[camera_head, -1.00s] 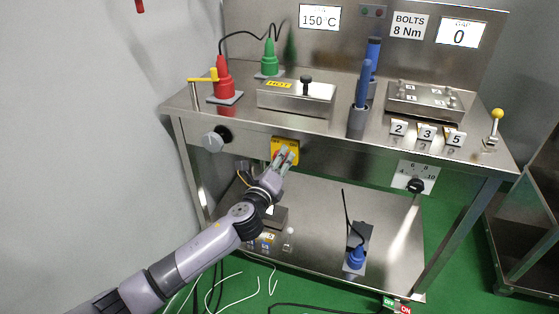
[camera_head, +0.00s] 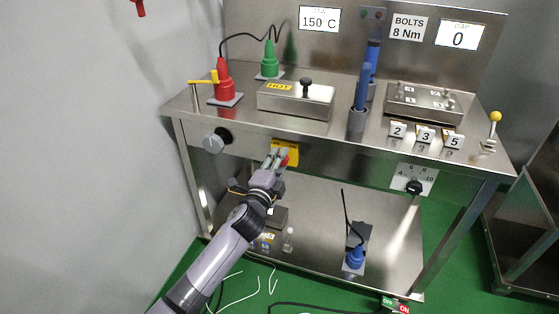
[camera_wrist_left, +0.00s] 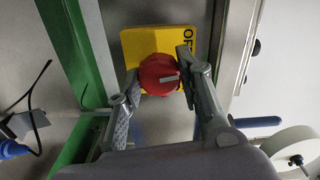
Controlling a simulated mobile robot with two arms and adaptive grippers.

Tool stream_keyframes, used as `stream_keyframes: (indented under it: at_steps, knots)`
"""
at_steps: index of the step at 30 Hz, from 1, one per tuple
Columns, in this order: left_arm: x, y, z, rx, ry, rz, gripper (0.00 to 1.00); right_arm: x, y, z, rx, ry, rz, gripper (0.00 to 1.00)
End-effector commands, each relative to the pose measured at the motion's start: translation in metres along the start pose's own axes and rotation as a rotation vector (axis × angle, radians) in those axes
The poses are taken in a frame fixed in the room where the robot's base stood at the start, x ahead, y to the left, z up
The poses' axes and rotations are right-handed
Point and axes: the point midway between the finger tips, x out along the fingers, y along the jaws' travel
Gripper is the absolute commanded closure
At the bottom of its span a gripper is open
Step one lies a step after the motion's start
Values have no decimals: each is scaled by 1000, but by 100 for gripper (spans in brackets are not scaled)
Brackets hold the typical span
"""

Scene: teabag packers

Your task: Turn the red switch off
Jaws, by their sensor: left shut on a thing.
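The red switch (camera_wrist_left: 158,75) is a round red knob with a pale mark on a yellow plate (camera_wrist_left: 133,43). Lettering starting "OF" shows at the plate's right edge in the wrist view, partly hidden by a finger. In the head view the yellow plate (camera_head: 291,151) is on the front panel of the steel table, and a bit of the red knob (camera_head: 285,161) shows beside my fingers. My left gripper (camera_head: 275,157) is shut on the red knob, with one finger on each side of it in the wrist view (camera_wrist_left: 157,83). My right gripper is not in view.

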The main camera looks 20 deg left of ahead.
Motion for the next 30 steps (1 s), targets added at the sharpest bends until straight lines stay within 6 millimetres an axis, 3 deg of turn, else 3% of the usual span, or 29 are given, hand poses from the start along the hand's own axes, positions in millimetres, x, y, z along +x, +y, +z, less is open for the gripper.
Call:
stream_keyframes:
  at_steps: [18,30]
  knots:
    - [0,0,0,-504,-3,3,94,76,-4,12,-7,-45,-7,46]
    - [0,1,1,-623,-2,3,94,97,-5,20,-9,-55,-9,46]
